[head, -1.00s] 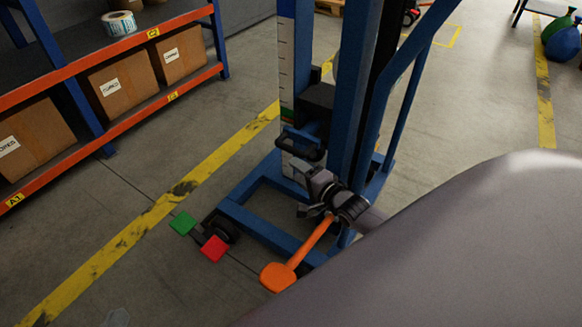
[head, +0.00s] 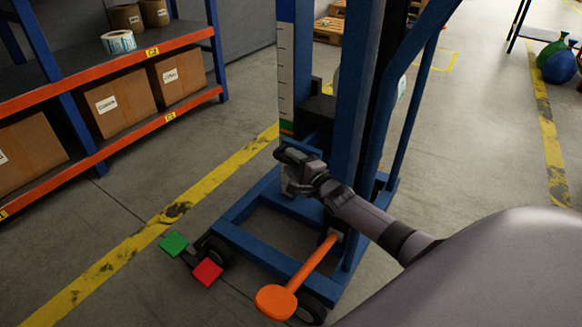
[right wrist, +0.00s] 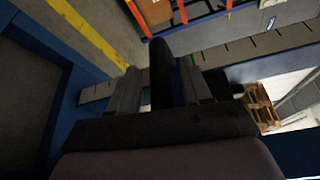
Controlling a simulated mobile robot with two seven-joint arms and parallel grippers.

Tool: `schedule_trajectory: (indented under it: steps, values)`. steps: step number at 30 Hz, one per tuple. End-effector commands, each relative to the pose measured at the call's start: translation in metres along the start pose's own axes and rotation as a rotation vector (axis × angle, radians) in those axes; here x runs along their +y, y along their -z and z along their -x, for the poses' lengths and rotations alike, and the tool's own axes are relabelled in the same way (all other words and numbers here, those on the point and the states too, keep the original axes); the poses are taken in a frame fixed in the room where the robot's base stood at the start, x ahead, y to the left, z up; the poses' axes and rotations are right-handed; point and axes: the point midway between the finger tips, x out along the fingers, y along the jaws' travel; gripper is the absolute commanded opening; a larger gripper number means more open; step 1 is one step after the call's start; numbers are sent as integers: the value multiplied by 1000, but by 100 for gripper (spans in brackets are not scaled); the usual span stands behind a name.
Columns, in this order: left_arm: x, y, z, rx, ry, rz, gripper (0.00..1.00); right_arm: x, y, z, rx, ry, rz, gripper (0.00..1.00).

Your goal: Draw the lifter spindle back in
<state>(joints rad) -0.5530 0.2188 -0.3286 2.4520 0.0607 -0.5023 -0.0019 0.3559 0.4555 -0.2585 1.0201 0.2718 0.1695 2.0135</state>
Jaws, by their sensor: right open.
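The blue lifter (head: 352,110) stands in the middle of the head view, with a black carriage block (head: 318,108) on its mast. A black bar-like handle (head: 290,152) sticks out low on the front of the mast. My right gripper (head: 291,180) is at this handle. In the right wrist view the black bar (right wrist: 160,72) shows between the two parted fingers of my right gripper (right wrist: 163,90); I cannot tell whether they touch it. I cannot make out the spindle for certain. My left gripper is not in view.
An orange-ended lever (head: 276,300) juts from the lifter's base, with green (head: 173,243) and red (head: 208,272) pedals beside a wheel. A shelf rack (head: 150,130) with cartons (head: 118,105) and a label roll (head: 118,41) stands left. Floor between is clear.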

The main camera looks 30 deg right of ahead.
Motion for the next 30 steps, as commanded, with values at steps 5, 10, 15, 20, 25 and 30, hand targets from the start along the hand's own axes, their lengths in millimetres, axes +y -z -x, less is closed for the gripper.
schedule_trajectory:
  steps: [5, 10, 15, 20, 25, 30]
  values:
    - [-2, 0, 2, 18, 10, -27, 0, 1, 0, -9, 0, 0, 1, 48]
    - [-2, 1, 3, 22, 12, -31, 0, 0, 0, -10, 0, -2, 2, 48]
    - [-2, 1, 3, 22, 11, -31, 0, 0, 0, -10, 0, -1, 1, 36]
    - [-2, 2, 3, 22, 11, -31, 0, 0, 0, -10, 0, -1, 1, 0]
    - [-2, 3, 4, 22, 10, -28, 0, 0, -2, -9, 0, -1, 0, 0]
    - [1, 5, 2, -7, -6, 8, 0, 1, -16, -3, -1, -3, -5, 0]
